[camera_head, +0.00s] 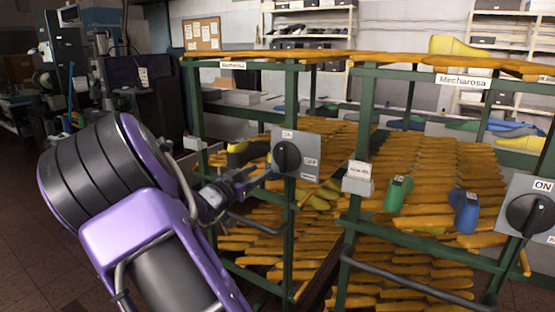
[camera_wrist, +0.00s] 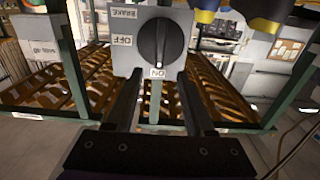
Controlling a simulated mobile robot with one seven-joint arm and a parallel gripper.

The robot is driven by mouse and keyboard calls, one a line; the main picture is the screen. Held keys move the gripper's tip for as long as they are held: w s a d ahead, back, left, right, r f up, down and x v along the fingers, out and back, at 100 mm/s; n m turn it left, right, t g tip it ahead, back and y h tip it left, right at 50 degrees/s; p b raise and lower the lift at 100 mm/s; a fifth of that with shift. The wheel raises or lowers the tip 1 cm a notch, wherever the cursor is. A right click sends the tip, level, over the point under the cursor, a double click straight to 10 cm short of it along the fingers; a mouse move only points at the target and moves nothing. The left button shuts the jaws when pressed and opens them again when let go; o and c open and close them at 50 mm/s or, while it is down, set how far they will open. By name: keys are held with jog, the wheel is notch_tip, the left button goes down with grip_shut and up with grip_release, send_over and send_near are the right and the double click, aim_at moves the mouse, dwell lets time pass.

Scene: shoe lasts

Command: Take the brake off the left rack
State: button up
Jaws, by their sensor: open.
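The left rack (camera_head: 197,120) has a green frame and holds rows of orange-yellow shoe lasts. A grey brake box (camera_head: 310,143) with a round black knob (camera_head: 287,157) is on its right front post. In the wrist view the box (camera_wrist: 127,60) appears upside down, with BRAKE, OFF and ON labels. The white mark on the knob (camera_wrist: 159,45) points at ON. My gripper (camera_head: 266,172) is at the left side of the box. In the wrist view my gripper (camera_wrist: 158,78) is open, its two fingers pointing toward the box, nothing between them. Whether they touch it is unclear.
A second rack (camera_head: 368,120) stands to the right, with its own brake box (camera_head: 530,212) whose knob is near an ON label. A green last (camera_head: 397,195) and a blue last (camera_head: 465,210) stick out from it. Dark machines stand at the far left.

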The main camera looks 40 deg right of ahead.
aim_at(282, 157)
jog(key=x, duration=1.2)
jog(key=shift+w+r, duration=0.1)
grip_shut()
